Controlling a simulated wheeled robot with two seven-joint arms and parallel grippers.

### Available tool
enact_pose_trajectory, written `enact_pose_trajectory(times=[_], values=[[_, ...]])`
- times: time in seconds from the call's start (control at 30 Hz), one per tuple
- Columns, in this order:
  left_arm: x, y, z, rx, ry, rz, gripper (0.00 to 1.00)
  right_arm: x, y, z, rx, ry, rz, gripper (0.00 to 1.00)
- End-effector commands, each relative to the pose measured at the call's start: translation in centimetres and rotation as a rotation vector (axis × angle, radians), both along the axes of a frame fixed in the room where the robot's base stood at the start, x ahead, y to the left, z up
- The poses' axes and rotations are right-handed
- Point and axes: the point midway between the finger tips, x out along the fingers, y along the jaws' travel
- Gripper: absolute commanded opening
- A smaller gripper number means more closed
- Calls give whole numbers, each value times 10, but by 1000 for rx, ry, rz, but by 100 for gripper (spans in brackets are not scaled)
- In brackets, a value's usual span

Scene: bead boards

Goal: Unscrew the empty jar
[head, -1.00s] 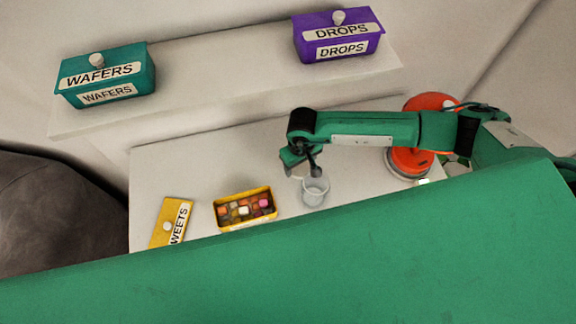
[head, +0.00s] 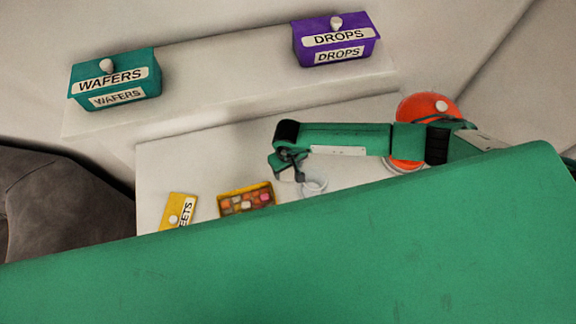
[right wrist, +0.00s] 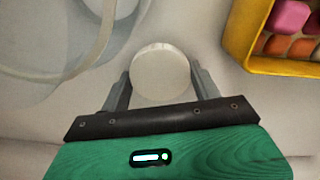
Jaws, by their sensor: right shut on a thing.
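The empty jar (head: 314,186) is clear and stands on the white table. Its lower part is hidden in the head view. In the right wrist view, a curved clear wall and rim, seemingly the jar (right wrist: 88,62), show at the left. My right gripper (head: 292,176) is just left of the jar in the head view. It is shut on a round, off-white piece (right wrist: 161,73), seemingly the jar's lid or its knob, which sits between the fingers and to the side of the jar's rim. My left gripper is not in view.
A yellow box (head: 223,190) of colored sweets stands left of the jar, with its yellow lid (head: 173,206) farther left. A teal WAFERS box (head: 147,87) and a purple DROPS box (head: 369,49) stand on the raised shelf. A red round object (head: 418,107) is behind my right arm.

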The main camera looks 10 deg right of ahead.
Motion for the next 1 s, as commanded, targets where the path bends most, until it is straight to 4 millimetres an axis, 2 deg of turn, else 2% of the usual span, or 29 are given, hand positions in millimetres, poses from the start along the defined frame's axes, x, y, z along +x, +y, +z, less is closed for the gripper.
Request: enact_pose_trajectory(times=[0.13, 0.17, 0.27, 0.53, 0.67, 0.7, 1.0], values=[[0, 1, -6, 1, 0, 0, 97, 0, 0, -4, 0, 0, 0, 36], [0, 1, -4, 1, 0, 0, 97, 0, 0, -3, 0, 0, 0, 67], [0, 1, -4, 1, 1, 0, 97, 0, 0, -3, 0, 0, 0, 85], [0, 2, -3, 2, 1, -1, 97, 0, 0, -2, 0, 0, 0, 85], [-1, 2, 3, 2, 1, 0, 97, 0, 0, 3, 0, 0, -1, 85], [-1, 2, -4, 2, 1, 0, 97, 1, 0, 4, 1, -2, 0, 85], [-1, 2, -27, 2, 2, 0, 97, 1, -1, 45, 0, -3, 1, 85]])
